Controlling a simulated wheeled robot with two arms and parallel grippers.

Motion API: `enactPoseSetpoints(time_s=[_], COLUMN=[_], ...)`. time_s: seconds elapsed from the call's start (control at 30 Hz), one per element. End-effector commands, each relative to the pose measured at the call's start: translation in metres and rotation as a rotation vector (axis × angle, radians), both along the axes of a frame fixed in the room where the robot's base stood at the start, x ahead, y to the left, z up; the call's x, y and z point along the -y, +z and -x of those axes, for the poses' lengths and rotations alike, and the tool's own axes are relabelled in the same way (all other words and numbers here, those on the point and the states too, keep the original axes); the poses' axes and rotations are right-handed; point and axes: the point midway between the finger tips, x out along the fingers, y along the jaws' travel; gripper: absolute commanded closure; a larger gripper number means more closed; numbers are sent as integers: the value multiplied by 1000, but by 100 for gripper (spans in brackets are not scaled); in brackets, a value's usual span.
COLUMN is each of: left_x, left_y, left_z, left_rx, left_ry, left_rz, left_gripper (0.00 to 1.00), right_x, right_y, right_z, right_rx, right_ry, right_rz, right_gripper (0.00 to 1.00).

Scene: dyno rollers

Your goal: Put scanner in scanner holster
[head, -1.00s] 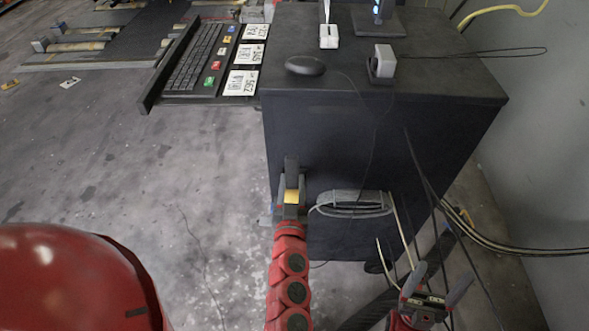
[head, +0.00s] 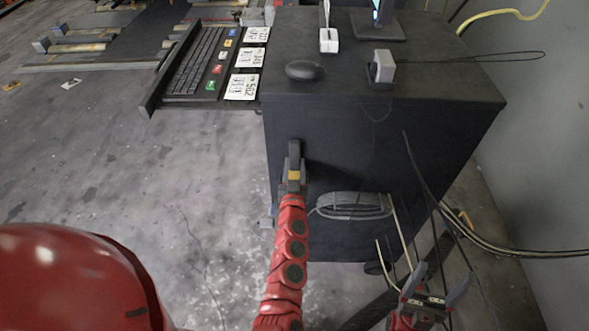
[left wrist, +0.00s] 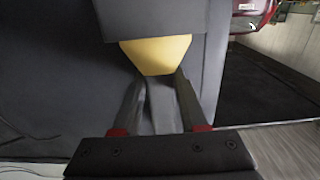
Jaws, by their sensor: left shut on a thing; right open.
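My left gripper (head: 292,184) is shut on the scanner (head: 294,152), a dark thing with a yellow part. It is upright at the left part of the black cabinet's front face, below the top edge. In the left wrist view the scanner's dark handle (left wrist: 161,105) is between the two fingers, with the yellow part (left wrist: 156,54) beyond them. I cannot tell whether the scanner touches the cabinet. My right gripper (head: 443,274) is open and empty at the lower right. I cannot clearly make out the scanner holster.
The black cabinet (head: 335,115) carries a mouse (head: 305,70), a small grey block-like device (head: 382,66) and a monitor stand. A coiled cable (head: 355,206) hangs on its front, right of my left gripper. Loose cables hang at the right. A keyboard (head: 196,60) sits on a side shelf.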

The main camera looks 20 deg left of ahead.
Motion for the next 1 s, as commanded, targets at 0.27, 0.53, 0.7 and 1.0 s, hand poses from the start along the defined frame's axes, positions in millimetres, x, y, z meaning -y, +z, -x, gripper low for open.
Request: enactPoseSetpoints(time_s=[0.27,0.53,0.7,1.0], left_x=[-1,-1,-1,-1], left_y=[-14,-19,-18,-17], left_z=[0,0,0,0], left_rx=[0,0,0,0], left_ry=[1,1,1,1], left_rz=[0,-1,0,0], left_gripper=[100,100,29,28], right_x=[0,0,0,0], right_y=[-1,-5,-4,-3], right_z=[0,0,0,0], right_rx=[0,0,0,0], right_ry=[0,0,0,0], right_rz=[0,0,0,0], right_gripper=[23,23,23,23])
